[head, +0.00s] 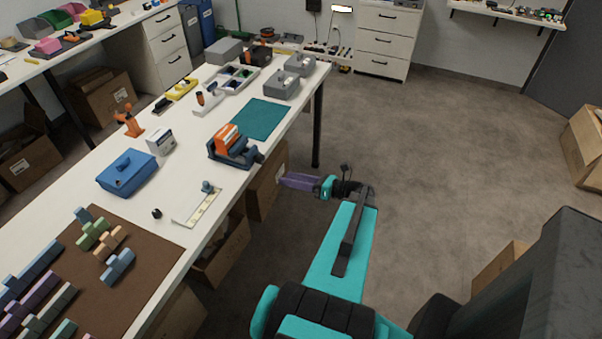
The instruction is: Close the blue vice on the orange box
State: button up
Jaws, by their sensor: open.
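The blue vice (241,158) stands on the white workbench near its right edge, with a dark end piece facing the edge. The orange box (227,139) sits upright in the vice between its jaws. I cannot tell from here whether the jaws touch it on both sides. My gripper (288,180) is open and empty, off the bench's right edge, lower right of the vice and apart from it. Its fingers are small in view.
A ruler-like strip (198,207) lies in front. Cartons (265,180) stand under the bench edge near my gripper.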

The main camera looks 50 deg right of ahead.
jog(key=w+a+f+n+g+y, duration=0.2)
jog(key=a+f+n+g, duration=0.5)
jog(key=a, duration=0.7)
jog(key=w+a+f+n+g+y, duration=0.1)
jog(key=a+f+n+g+y, duration=0.3)
jog(key=a+f+n, duration=0.8)
jog(key=s+a+f+n+g+h, duration=0.5)
jog(key=s+a+n, duration=0.2)
jog(key=s+n, duration=0.1)
jog(key=s+a+f+n+g+h, duration=0.5)
jog(key=s+a+n, duration=0.3)
jog(key=n, duration=0.3)
jog(key=shift+a+g+h, duration=0.3)
jog(key=shift+g+h, duration=0.3)
jog(key=shift+h, duration=0.2)
jog(key=shift+s, duration=0.1)
